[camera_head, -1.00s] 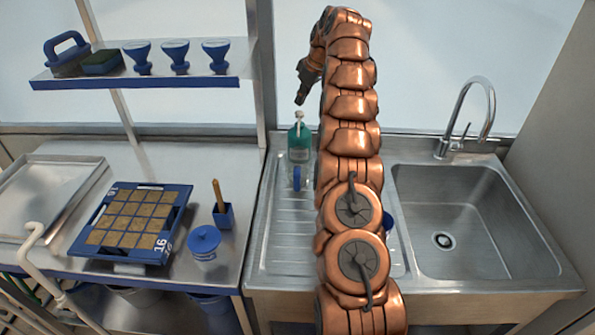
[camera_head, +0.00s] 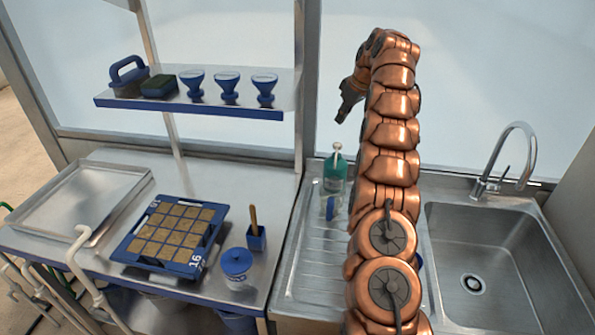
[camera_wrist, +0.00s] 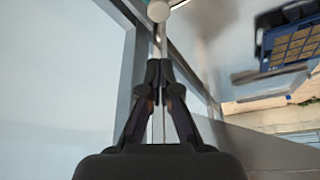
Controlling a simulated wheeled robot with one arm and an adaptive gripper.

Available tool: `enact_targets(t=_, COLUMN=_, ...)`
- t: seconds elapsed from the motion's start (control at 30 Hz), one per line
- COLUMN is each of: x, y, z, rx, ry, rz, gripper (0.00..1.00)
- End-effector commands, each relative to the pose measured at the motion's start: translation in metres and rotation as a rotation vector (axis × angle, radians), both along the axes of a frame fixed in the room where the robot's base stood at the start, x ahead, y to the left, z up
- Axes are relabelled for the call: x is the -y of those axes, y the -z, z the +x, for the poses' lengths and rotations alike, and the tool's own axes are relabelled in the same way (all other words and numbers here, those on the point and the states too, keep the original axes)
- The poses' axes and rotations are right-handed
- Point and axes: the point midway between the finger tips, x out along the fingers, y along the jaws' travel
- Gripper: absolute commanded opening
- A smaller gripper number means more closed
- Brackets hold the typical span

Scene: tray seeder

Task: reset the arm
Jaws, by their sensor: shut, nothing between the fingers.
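My arm, made of copper-coloured links, stands raised over the draining board in the head view and bends over at the top. My gripper (camera_head: 341,117) hangs at its end, to the left of the arm, well above the draining board and clear of everything. In the wrist view my gripper (camera_wrist: 160,68) shows with its dark fingers together and nothing between them. My arm hides part of the draining board and the sink's left edge.
A blue seed tray (camera_head: 128,246) with brown cells lies on the left bench beside an empty metal tray (camera_head: 75,200). A blue lidded pot (camera_head: 237,268), a green bottle (camera_head: 335,172), a shelf (camera_head: 200,110) with blue cups and a sink (camera_head: 490,250) with a tap (camera_head: 515,155) are around.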

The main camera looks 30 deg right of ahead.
Motion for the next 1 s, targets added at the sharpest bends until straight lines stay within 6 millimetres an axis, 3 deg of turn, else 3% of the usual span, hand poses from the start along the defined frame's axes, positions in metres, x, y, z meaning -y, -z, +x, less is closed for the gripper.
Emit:
enact_targets(t=0.23, x=-0.004, y=-0.002, z=0.0, rx=-0.002, ry=0.002, rz=0.003, gripper=0.0)
enact_targets(t=0.37, x=-0.02, y=-0.009, z=-0.002, rx=-0.014, ry=0.008, rz=0.02, gripper=0.0)
enact_targets(t=0.77, x=-0.099, y=-0.036, z=-0.025, rx=-0.092, ry=0.049, rz=0.085, gripper=0.0)
enact_targets(t=1.0, x=-0.146, y=-0.045, z=-0.049, rx=-0.146, ry=0.073, rz=0.106, gripper=0.0)
